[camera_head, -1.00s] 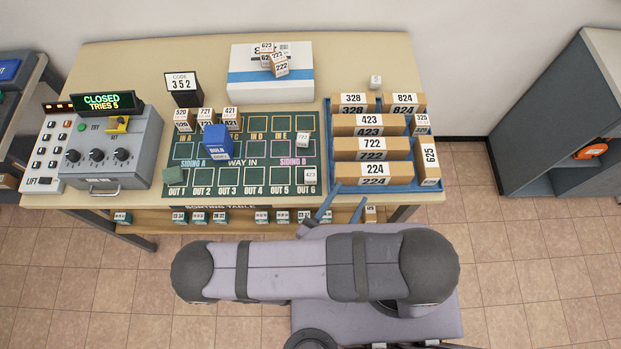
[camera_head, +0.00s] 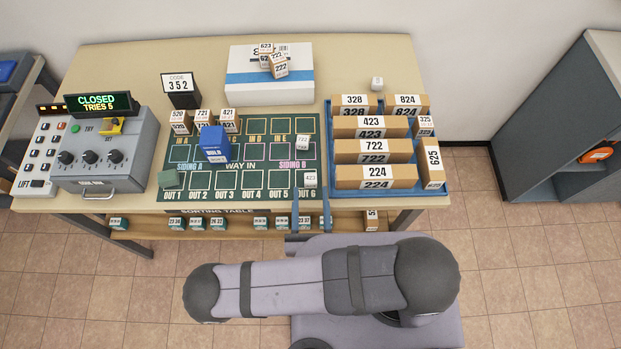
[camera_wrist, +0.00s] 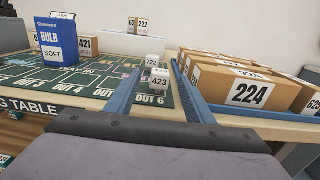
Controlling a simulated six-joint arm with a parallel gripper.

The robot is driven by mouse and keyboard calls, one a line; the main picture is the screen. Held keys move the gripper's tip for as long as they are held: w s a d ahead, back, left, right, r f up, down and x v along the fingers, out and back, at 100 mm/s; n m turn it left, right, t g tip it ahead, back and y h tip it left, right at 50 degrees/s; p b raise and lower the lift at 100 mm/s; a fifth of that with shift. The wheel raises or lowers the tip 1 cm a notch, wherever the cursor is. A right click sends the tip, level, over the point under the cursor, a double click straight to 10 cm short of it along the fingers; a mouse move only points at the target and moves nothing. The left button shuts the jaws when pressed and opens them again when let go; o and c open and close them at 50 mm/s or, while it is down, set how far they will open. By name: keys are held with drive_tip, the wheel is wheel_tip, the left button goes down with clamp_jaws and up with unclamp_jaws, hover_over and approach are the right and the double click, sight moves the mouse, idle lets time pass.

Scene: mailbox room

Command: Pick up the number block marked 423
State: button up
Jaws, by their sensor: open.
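The small white number block marked 423 (camera_head: 310,179) stands on the green sorting board at the OUT 6 square. In the wrist view the 423 block (camera_wrist: 157,81) faces me, with a white block marked 722 (camera_wrist: 151,62) behind it. My gripper (camera_head: 311,193) is open and empty, its two blue fingers pointing at the board's front edge. In the wrist view the fingers (camera_wrist: 158,85) lie left and right of the 423 block, with gaps on both sides. Whether the tips reach past the block's near face is hard to tell.
A blue tray (camera_head: 446,190) of brown number boxes stands close to the right. A white box (camera_head: 270,86) stands behind.

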sight(311, 184)
drive_tip(key=shift+w, duration=0.1)
drive_tip(key=shift+w+d+f, duration=0.1)
drive_tip(key=shift+w+d, duration=0.05)
drive_tip(key=shift+w, duration=2.4)
drive_tip(key=c, duration=1.1)
wheel_tip(311, 184, up, 10)
drive_tip(key=p, duration=0.8)
